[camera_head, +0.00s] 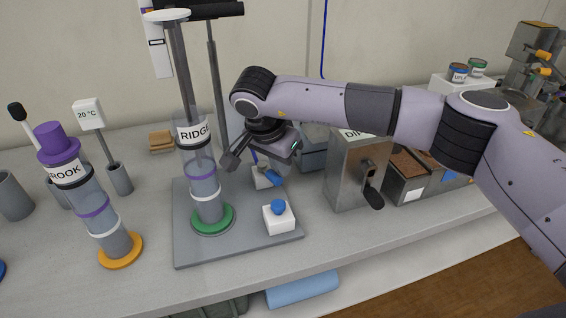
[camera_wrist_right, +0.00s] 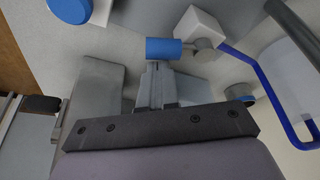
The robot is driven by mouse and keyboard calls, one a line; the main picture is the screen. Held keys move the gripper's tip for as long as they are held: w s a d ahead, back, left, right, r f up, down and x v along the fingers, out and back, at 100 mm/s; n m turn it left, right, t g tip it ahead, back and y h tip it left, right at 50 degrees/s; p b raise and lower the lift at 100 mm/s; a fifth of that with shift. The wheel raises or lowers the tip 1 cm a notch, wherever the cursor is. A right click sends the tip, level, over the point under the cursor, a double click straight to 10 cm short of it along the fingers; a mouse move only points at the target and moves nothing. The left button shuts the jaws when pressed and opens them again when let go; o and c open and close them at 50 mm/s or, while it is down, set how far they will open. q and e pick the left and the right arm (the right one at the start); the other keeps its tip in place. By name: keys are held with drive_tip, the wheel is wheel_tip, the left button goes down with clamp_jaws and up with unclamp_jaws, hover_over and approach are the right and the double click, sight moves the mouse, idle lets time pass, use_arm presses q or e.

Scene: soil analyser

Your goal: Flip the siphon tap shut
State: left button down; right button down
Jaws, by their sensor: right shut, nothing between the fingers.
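The siphon tap appears to be the white block with a blue handle (camera_head: 272,179) on the grey base plate, behind the front white block. In the right wrist view the blue handle (camera_wrist_right: 163,49) lies sideways beside its white block (camera_wrist_right: 202,27) and a round metal part. My right gripper (camera_head: 230,160) is shut and empty, beside the clear RIDGE cylinder (camera_head: 201,165). In the wrist view its fingertips (camera_wrist_right: 156,66) appear right at the blue handle; I cannot tell whether they touch. My left gripper is out of view.
A white block with a blue knob (camera_head: 278,217) stands at the base plate's (camera_head: 240,248) front right. The ROOK cylinder (camera_head: 90,200) stands left, and a metal box with a crank (camera_head: 352,175) stands right. A blue tube (camera_wrist_right: 262,75) runs beside the tap.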

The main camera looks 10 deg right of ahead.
drive_tip(key=shift+s+a, duration=0.35)
drive_tip(key=shift+a, duration=0.05)
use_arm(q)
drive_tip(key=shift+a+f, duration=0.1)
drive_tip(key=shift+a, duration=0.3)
use_arm(e)
drive_tip(key=shift+s+a, duration=0.15)
drive_tip(key=shift+a, duration=0.15)
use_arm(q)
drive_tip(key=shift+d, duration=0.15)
use_arm(e)
drive_tip(key=shift+s+a+f, duration=0.1)
drive_tip(key=shift+s+a, duration=0.1)
drive_tip(key=shift+a, duration=0.15)
drive_tip(key=shift+d, duration=0.15)
